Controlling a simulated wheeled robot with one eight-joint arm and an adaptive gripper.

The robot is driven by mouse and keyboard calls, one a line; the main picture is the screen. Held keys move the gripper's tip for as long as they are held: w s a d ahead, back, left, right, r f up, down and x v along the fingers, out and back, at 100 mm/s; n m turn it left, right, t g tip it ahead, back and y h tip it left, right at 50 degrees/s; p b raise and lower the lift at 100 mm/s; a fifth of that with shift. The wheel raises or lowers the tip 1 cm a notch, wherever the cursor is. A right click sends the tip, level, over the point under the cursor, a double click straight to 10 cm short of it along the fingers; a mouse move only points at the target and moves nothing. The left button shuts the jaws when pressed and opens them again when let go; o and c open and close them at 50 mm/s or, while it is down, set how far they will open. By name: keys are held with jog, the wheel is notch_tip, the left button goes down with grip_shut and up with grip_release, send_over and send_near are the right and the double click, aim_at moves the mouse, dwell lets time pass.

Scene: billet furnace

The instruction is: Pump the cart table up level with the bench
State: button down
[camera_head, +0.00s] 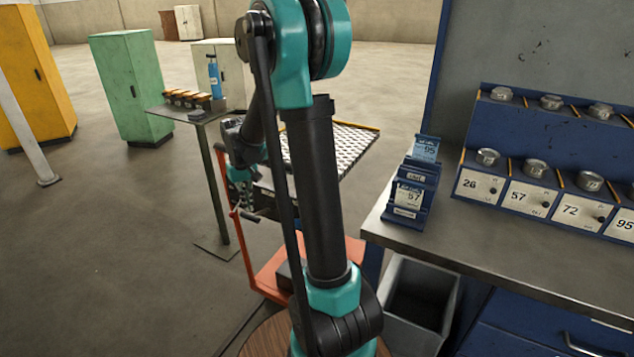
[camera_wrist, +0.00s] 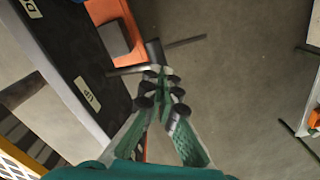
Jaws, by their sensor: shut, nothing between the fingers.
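The cart has an orange-red base frame (camera_head: 275,268) and a table (camera_head: 335,148) with a light patterned top and yellow edging, partly hidden behind my arm. The bench (camera_head: 400,232) has a grey top at the right; I cannot tell the exact height difference. In the wrist view, the cart's black side panel (camera_wrist: 75,60) carries an "UP" label (camera_wrist: 80,84) and a partly cut-off second label. A grey metal lever (camera_wrist: 185,43) with a thick dark part sticks out beside it. My gripper (camera_wrist: 163,76) is shut and empty, its fingertips close to the lever; contact is unclear.
A card rack (camera_head: 410,190) stands on the bench's near left corner, beside a blue rack of numbered bins (camera_head: 535,195). A grey bin (camera_head: 415,300) sits below the bench edge. A small side table (camera_head: 190,112) holds a blue bottle (camera_head: 214,78).

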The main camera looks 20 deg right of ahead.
jog(key=r, duration=0.1)
jog(key=s+a+r, duration=0.1)
jog(key=r, duration=0.1)
jog(key=a+r, duration=0.1)
jog(key=r, duration=0.1)
jog(key=shift+s+a, duration=0.25)
jog(key=shift+s, duration=0.15)
dwell(0.5)
jog(key=s+d+f+t, duration=0.2)
jog(key=s+d+f, duration=0.1)
jog(key=s, duration=0.7)
jog(key=s+d+f+m+t, duration=0.1)
jog(key=s+d+f+t, duration=0.1)
jog(key=s, duration=0.8)
notch_tip(320, 180, down, 3)
jog(key=shift+d+r, duration=0.1)
jog(key=shift+d, duration=0.7)
